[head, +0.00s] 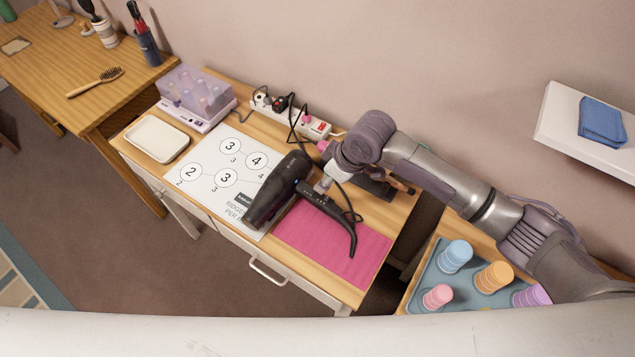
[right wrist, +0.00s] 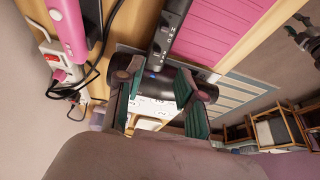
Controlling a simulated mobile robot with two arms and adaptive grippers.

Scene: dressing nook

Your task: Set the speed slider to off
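A black hair dryer (head: 278,190) lies across the white printed sheet and the pink mat, its handle (head: 333,222) pointing toward the front right. In the right wrist view the handle (right wrist: 168,32) shows small controls and light marks at the top centre; the speed slider's setting is too small to read. The dark barrel (right wrist: 155,84) lies beyond my fingers. My right gripper (head: 322,183) is above the dryer near where handle and barrel join. Its teal-padded fingers (right wrist: 166,92) are apart, with nothing held between them. My left gripper is out of view.
A power strip (head: 315,128) with plugs and cords runs along the wall behind the dryer. A pink-handled tool (right wrist: 68,28) lies close to my right gripper. The pink mat (head: 345,252) is mostly bare. A cream tray (head: 157,139) stands at the left.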

